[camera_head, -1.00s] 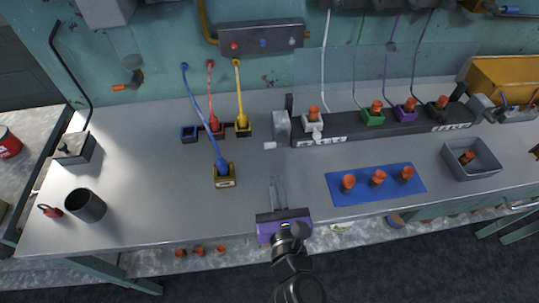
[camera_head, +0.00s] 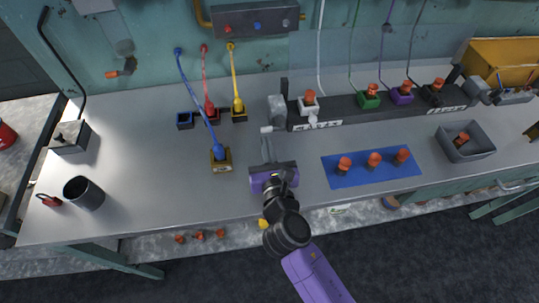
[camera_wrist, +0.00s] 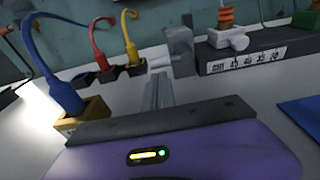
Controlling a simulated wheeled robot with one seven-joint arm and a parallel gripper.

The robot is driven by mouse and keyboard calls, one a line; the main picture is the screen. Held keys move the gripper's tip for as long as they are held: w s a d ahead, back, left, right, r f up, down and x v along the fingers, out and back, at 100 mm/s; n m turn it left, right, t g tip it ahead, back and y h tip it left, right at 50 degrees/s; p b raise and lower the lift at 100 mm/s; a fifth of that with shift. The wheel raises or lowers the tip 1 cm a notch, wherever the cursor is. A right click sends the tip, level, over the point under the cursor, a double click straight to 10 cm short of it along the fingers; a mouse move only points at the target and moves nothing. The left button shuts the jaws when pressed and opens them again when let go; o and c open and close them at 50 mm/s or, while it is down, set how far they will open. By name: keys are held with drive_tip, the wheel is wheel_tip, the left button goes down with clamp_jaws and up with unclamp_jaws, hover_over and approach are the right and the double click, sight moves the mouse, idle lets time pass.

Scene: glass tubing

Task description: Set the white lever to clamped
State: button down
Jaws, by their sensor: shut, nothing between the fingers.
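The dark rail (camera_head: 350,107) holds a white fitting (camera_head: 308,106) with an orange-ringed top at its left end. A small white knob or lever (camera_head: 313,119) shows on its front; it also shows in the wrist view (camera_wrist: 239,42). Whether it stands at clamped I cannot tell. A pale handle (camera_head: 266,129) sticks out left from the grey block (camera_head: 277,107) beside the rail; it also shows in the wrist view (camera_wrist: 160,62). My gripper (camera_head: 266,139) is shut and empty, its fingers (camera_wrist: 158,78) pointing toward the grey block, just in front of the pale handle, apparently apart from it.
A yellow block with a blue cable (camera_head: 220,160) stands left of my gripper. A blue mat (camera_head: 345,180) with orange-topped pieces and a grey bin (camera_head: 470,152) lie right. Green (camera_head: 369,100) and purple (camera_head: 402,95) fittings follow along the rail.

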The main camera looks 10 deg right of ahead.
sight(268, 129)
drive_tip(key=shift+w+f, duration=0.15)
drive_tip(key=shift+w, duration=0.7)
drive_tip(key=shift+a+r+m+p, duration=0.1)
drive_tip(key=shift+r+m+p, duration=0.3)
drive_tip(key=shift+m, duration=0.2)
drive_tip(key=r+m+p, duration=0.1)
drive_tip(key=m, duration=0.1)
drive_tip(key=shift+a+r+m+y, duration=0.1)
drive_tip(key=shift+r+m+y, duration=0.05)
drive_tip(key=shift+m+y, duration=0.2)
drive_tip(key=m, duration=0.1)
drive_tip(key=r+m+p, duration=0.1)
drive_tip(key=m, duration=0.1)
drive_tip(key=shift+r+y, duration=0.25)
drive_tip(key=shift+y, duration=0.1)
drive_tip(key=m, duration=0.1)
drive_tip(key=r+m, duration=0.1)
drive_tip(key=m, duration=0.1)
drive_tip(key=d+m, duration=0.1)
drive_tip(key=shift+r+t+y+p, duration=0.25)
drive_tip(key=shift+t+y+p, duration=0.05)
drive_tip(key=shift+p, duration=0.05)
drive_tip(key=m, duration=0.2)
drive_tip(key=d+r+m, duration=0.1)
drive_tip(key=m, duration=0.1)
drive_tip(key=d+m, duration=0.1)
drive_tip(key=m, duration=0.1)
drive_tip(key=shift+r+t+y+b, duration=0.25)
drive_tip(key=shift+t+y+b, duration=0.05)
drive_tip(key=shift+t+b, duration=0.1)
